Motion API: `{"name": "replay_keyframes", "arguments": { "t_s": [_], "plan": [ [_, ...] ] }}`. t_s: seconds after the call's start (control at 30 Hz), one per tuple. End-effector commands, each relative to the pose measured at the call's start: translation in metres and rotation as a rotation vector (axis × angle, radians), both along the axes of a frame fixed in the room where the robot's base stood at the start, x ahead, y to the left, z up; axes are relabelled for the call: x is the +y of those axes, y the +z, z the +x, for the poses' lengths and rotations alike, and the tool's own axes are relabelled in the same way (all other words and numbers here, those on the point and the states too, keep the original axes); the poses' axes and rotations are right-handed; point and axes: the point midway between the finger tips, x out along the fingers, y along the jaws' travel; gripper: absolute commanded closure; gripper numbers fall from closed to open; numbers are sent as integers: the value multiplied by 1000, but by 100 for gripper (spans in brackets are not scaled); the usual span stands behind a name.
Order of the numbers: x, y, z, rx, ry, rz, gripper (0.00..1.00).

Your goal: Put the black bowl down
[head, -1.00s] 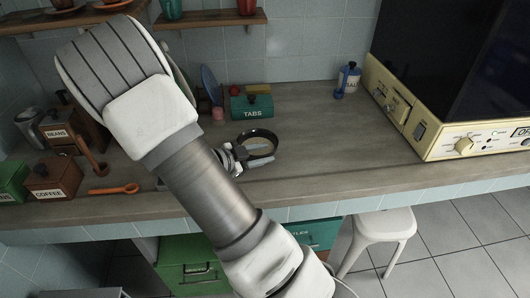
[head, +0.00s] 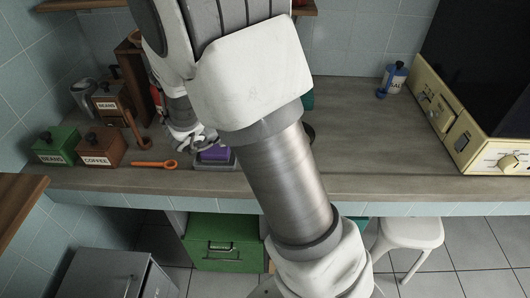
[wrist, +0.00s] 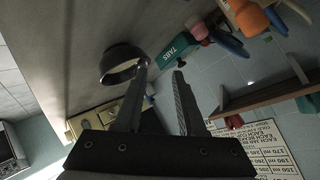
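The black bowl (wrist: 122,58) rests on the grey counter near the teal TABS box (wrist: 180,47) in the wrist view. In the head view only a dark edge of the bowl (head: 309,133) shows beside my arm, which hides the rest. My gripper (wrist: 161,68) is open, with nothing between its two fingers. The bowl lies beyond the left fingertip and looks apart from it. In the head view my gripper (head: 207,141) is low over the counter, well left of the bowl and partly hidden by my arm.
A purple item (head: 214,154) lies close to my gripper. The orange spoon (head: 154,164), COFFEE box (head: 100,150) and green box (head: 55,147) stand at left. The blue SALT container (head: 393,79) and cream appliance (head: 450,115) are at right, with clear counter (head: 370,150) before them.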

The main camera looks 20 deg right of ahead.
Motion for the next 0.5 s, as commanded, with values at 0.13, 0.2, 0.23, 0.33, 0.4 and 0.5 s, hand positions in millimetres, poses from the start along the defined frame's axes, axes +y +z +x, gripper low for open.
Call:
{"name": "replay_keyframes", "arguments": {
  "t_s": [0.13, 0.2, 0.23, 0.33, 0.4, 0.5],
  "plan": [
    [26, 37, 24, -58, 240, 110, 61],
    [40, 54, 30, -74, 358, 146, 61],
    [47, 62, 31, -79, 409, 158, 61],
    [67, 88, 28, -88, 576, 186, 61],
    [80, 105, 22, -85, 690, 194, 61],
    [97, 126, 5, -65, 848, 189, 61]
  ]
}}
